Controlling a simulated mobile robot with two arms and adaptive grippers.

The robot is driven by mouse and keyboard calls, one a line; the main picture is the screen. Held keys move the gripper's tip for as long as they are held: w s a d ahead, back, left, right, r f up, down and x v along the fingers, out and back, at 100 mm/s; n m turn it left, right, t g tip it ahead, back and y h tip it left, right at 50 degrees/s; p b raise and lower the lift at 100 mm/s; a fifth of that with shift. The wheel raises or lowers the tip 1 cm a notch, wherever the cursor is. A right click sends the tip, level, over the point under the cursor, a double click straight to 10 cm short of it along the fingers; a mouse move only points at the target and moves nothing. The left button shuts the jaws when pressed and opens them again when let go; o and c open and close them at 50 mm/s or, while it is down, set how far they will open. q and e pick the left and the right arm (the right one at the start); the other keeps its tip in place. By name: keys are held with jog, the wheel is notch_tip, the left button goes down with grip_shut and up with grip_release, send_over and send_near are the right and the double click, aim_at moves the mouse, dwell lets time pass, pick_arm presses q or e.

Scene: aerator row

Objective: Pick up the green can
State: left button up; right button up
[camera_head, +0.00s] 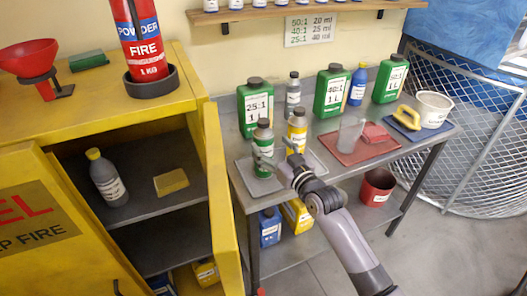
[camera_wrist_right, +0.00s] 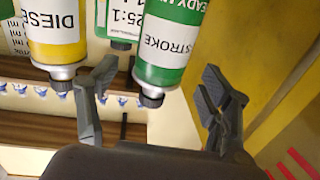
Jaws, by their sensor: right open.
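A slim green and white can with a grey cap (camera_head: 263,135) stands upright on a grey mat (camera_head: 246,178), at the left end of the grey bench. My right gripper (camera_head: 274,158) is open at the can's front right side. In the right wrist view, which is upside down, the green can (camera_wrist_right: 172,45), marked "STROKE", shows between the spread fingers of the gripper (camera_wrist_right: 160,85), closer to the left finger. I cannot tell whether a finger touches it. My left gripper is out of view.
A yellow diesel can (camera_head: 297,128) stands close on the right; it also shows in the wrist view (camera_wrist_right: 58,40). A larger green 25:1 jug (camera_head: 255,108) stands behind. A clear beaker (camera_head: 350,134) is further right. The yellow cabinet's open door (camera_head: 217,190) is just left.

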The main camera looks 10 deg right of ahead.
jog(key=shift+p+x, duration=0.4)
jog(key=shift+x, duration=1.8)
jog(key=shift+f, duration=0.1)
jog(key=c, duration=1.6)
